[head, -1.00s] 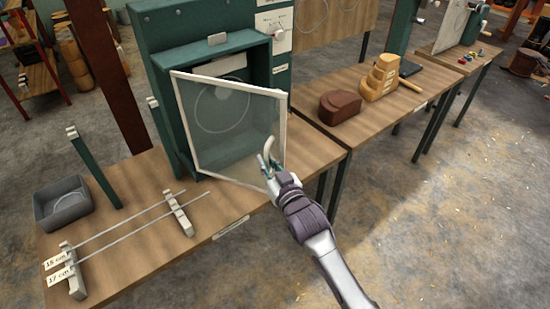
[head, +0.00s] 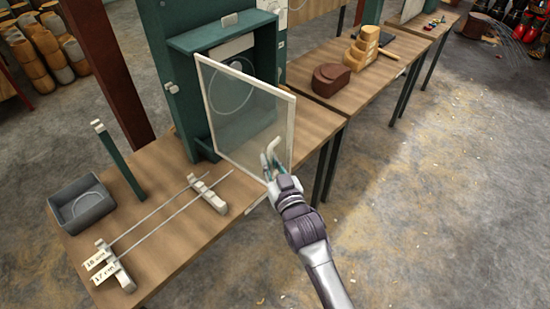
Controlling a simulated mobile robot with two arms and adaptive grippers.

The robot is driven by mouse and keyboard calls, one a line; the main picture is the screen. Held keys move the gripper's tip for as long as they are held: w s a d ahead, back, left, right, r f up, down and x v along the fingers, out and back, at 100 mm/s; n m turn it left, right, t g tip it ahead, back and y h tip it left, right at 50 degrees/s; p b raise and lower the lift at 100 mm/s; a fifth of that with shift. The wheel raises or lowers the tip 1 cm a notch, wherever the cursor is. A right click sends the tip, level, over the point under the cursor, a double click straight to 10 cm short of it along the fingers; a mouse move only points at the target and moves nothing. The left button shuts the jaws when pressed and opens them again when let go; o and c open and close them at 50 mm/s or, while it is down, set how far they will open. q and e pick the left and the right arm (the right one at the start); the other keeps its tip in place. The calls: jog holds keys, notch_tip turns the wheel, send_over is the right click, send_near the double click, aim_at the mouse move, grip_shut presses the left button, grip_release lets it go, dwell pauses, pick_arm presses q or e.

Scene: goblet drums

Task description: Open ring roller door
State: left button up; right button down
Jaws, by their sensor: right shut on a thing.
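The ring roller door (head: 226,135) is a clear panel in a pale frame. It stands partly swung out from the green box (head: 188,44) of the machine on the wooden table. A pale ring (head: 230,97) shows through the panel inside the box. My right gripper (head: 270,160) is at the door's right edge, low down, shut on the pale curved door handle (head: 274,145). The fingers partly hide the handle. My left gripper is not in view.
Two thin rods (head: 160,216) rest on pale supports at the table's front, beside a grey bin (head: 82,205) and a green post (head: 118,160). A second table (head: 340,93) holds a brown block (head: 331,79) and stacked wooden forms (head: 367,46). Floor at right is clear.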

jog(key=shift+a+r, duration=0.1)
jog(key=shift+r, duration=0.05)
jog(key=shift+w, duration=0.1)
jog(key=shift+w+d, duration=0.1)
jog(key=shift+d, duration=0.1)
jog(key=c, duration=1.2)
grip_release()
jog(key=shift+a, duration=0.1)
jog(key=v, duration=1.2)
